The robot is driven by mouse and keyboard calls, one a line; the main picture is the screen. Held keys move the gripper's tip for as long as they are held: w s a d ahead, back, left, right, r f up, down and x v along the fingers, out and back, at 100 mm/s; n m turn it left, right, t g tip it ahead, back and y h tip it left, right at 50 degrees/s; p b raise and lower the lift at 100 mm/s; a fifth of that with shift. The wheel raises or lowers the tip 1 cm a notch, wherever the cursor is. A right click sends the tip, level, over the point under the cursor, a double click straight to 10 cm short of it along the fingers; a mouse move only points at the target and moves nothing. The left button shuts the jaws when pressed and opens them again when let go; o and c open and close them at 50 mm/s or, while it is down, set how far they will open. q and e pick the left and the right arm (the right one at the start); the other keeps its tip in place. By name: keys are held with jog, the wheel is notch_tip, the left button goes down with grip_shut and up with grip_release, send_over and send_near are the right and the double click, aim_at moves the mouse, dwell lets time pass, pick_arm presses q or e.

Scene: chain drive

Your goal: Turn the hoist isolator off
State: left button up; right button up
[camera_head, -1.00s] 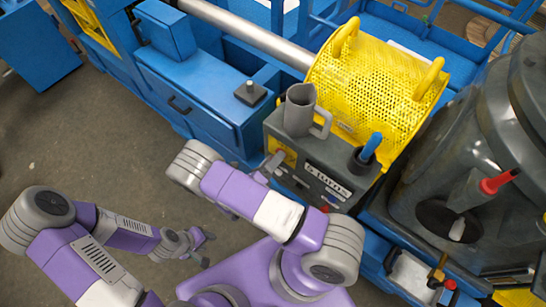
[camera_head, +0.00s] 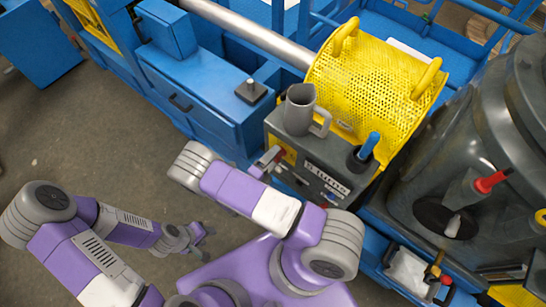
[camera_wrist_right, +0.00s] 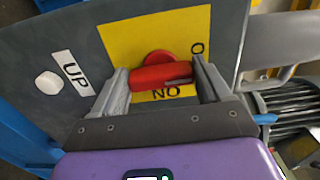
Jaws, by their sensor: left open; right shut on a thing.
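The hoist isolator is a red rotary handle (camera_wrist_right: 162,74) on a yellow plate (camera_wrist_right: 120,40) on the grey control box. In the right wrist view the plate looks upside down, with "ON" below the handle and an "O" at its right, the rest of that word hidden. The handle lies nearly level in that view. My right gripper (camera_wrist_right: 165,84) has its fingers on both ends of the handle and is shut on it. In the head view the control box (camera_head: 322,178) is partly behind my right arm. My left gripper (camera_head: 205,240) is open and empty, low over the floor.
A white button (camera_wrist_right: 47,83) beside an "UP" label (camera_wrist_right: 74,72) is near the isolator. A grey jug (camera_head: 299,112) and a blue-handled item (camera_head: 369,146) stand on the box. A yellow mesh guard (camera_head: 375,85) is behind; a dark tank (camera_head: 490,150) is at right.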

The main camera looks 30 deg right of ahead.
jog(key=shift+d+r, duration=0.1)
jog(key=o, duration=1)
jog(key=v, duration=0.7)
jog(key=shift+a+b, duration=0.25)
jog(key=shift+b, duration=0.1)
jog(key=shift+s, duration=0.1)
